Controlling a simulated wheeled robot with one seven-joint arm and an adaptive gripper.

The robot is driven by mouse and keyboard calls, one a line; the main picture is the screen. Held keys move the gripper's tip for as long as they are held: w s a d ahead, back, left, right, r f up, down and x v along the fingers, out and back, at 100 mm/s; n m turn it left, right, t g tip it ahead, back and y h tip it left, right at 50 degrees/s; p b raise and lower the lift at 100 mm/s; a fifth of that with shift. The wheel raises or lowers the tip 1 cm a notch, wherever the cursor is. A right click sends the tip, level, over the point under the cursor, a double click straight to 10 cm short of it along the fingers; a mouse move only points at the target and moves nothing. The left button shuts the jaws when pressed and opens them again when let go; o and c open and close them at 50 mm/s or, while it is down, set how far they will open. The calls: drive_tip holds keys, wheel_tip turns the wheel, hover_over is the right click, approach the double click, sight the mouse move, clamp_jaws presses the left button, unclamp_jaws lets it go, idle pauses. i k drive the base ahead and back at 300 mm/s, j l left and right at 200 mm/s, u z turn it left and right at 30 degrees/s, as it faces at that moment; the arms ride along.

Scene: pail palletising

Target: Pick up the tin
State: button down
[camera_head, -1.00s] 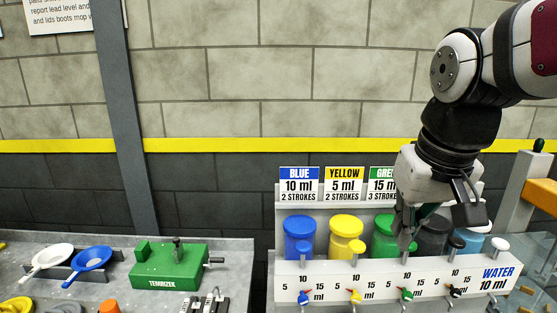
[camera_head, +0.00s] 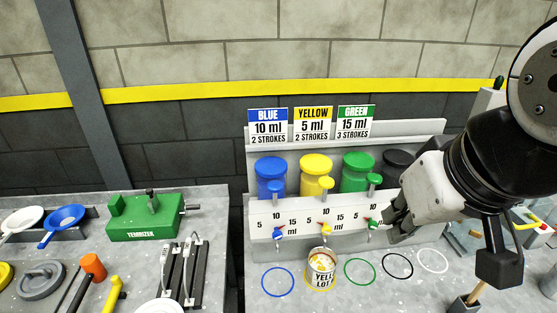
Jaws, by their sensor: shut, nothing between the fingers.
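The tin (camera_head: 320,271) is a small open can with a label reading "YELLOW LOT", partly cut off. It stands upright on the grey bench, at the yellow ring mark under the yellow dispenser tap. My gripper (camera_head: 394,222) is to the right of the tin and higher, in front of the dispenser's right part. Its fingers are dark and seen from the side, shut and empty. It is apart from the tin.
The dispenser (camera_head: 258,222) holds blue, yellow, green and black containers behind the tin. Blue (camera_head: 278,282), green, black and white rings mark the bench. A green machine (camera_head: 145,218), an orange-headed mallet (camera_head: 92,266) and pans lie on the left bench, beyond a gap.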

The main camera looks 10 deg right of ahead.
sight(322, 263)
drive_tip(key=k+j+z, duration=0.2)
drive_tip(key=j, duration=0.2)
drive_tip(key=k+j+z, duration=0.2)
drive_tip(key=j, duration=0.2)
drive_tip(key=k+j+z, duration=0.2)
drive_tip(key=j, duration=0.15)
drive_tip(key=i, duration=0.1)
